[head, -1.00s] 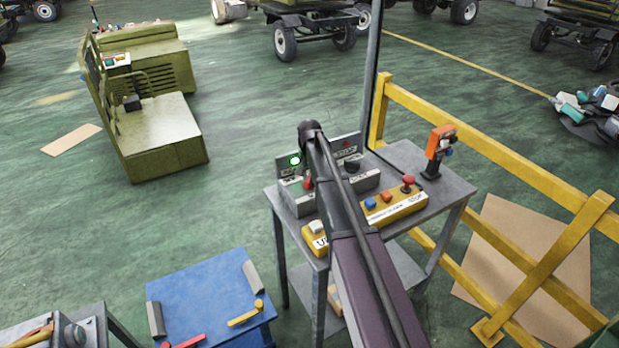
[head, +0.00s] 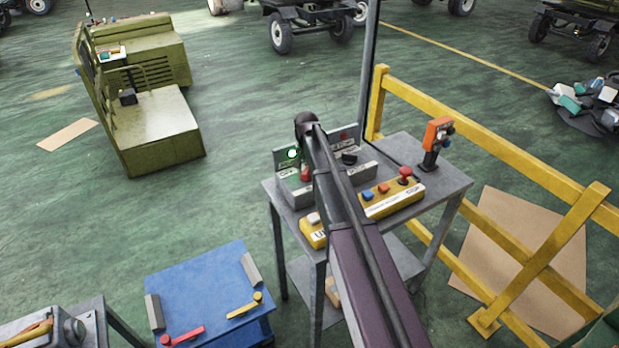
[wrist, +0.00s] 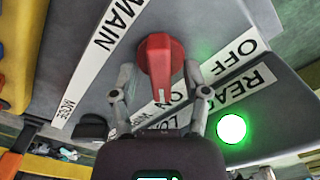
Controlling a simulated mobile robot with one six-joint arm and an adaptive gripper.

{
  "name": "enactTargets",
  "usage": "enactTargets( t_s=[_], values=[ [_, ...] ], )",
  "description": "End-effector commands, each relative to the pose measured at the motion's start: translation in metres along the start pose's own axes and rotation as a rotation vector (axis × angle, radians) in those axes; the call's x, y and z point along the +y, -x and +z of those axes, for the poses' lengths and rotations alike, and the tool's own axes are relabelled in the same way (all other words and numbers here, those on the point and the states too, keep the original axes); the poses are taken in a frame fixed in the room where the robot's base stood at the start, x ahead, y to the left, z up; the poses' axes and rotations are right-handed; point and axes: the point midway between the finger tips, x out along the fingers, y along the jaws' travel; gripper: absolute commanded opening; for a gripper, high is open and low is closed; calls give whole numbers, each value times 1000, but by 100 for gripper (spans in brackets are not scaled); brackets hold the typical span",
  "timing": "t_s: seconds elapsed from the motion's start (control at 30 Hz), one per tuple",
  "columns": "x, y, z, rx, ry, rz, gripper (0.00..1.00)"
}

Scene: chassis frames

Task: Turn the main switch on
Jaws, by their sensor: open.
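The main switch is a red knob (wrist: 160,62) on a grey panel, beside white labels reading MAIN, OFF and ON. In the head view the red knob (head: 305,174) shows just left of my arm, on the grey control box. In the wrist view my gripper (wrist: 160,72) is open, with one finger on each side of the knob. Small gaps seem to remain, but I cannot tell whether either finger touches it. In the head view my arm hides the gripper and part of the box.
A green lamp (wrist: 231,128) is lit beside the READY label. On the grey table (head: 440,182) are a yellow button box (head: 392,198), a black knob (head: 349,158) and an orange pendant (head: 437,133). A yellow railing (head: 480,130) runs behind.

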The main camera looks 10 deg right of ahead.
Motion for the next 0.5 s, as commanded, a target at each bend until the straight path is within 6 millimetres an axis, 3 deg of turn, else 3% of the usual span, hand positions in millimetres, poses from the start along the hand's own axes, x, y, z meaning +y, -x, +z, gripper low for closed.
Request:
enactTargets(
  t_s=[0.5],
  values=[
    [0, 0, -1, 1, 153, -1, 60]
  ],
)
